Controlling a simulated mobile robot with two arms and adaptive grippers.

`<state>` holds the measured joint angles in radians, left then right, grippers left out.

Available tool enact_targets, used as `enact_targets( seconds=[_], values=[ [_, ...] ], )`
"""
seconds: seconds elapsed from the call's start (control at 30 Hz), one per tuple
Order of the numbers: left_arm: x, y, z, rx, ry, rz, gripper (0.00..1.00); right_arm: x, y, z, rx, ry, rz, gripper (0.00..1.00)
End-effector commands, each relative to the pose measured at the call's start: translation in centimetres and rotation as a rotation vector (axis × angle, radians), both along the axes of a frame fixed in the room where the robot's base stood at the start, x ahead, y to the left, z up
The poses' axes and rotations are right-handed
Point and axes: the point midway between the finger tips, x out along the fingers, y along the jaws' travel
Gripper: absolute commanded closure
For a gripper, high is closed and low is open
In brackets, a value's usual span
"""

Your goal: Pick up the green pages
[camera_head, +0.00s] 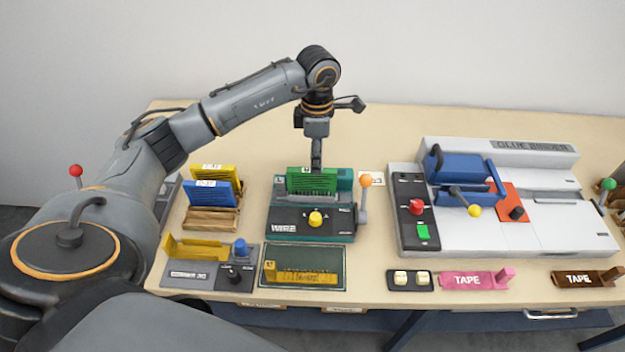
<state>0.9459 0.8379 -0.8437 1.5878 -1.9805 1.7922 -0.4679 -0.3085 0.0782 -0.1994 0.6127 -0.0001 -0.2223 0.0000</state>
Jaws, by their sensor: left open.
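The green pages (312,181) stand upright in the slot of the dark teal wire machine (285,222), which has a yellow knob and the label WIRE. My left arm reaches in from the left and bends down above the machine. My left gripper (317,165) points straight down at the top edge of the green pages. It is open, and its fingers are small in the picture; I cannot tell whether they touch the pages. My right gripper is out of view.
Yellow and blue pages (209,194) stand in a wooden rack (210,218) to the left. A corner machine (205,276) and a dark mat (335,258) with a yellow piece lie in front. The grey glue binder (470,240) fills the right. An orange-knobbed lever (363,205) rises beside the wire machine.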

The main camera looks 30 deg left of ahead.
Motion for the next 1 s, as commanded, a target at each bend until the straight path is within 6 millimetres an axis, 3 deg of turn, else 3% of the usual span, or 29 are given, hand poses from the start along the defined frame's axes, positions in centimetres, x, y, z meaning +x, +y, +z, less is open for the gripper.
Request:
enact_targets(
  seconds=[0.1, 0.2, 0.4, 0.63, 0.83, 1.0],
  values=[
    [-0.5, 0.4, -1.1, 0.000, 0.007, 0.001, 0.57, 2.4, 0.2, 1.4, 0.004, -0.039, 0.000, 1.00],
    [-0.8, 0.8, -2.6, 0.001, 0.009, 0.002, 0.57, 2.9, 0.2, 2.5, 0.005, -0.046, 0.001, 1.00],
    [-0.7, 0.8, -4.9, 0.001, 0.003, 0.000, 0.57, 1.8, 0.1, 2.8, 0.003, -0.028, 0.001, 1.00],
    [-0.6, 0.8, -5.1, 0.000, 0.001, 0.000, 0.57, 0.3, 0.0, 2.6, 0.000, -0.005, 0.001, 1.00],
    [-0.6, 0.8, -5.1, 0.000, 0.001, 0.000, 0.97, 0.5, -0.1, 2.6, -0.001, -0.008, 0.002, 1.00],
    [-0.6, 0.8, -5.0, -0.001, 0.001, 0.000, 1.00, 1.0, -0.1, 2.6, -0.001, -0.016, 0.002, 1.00]
  ],
)
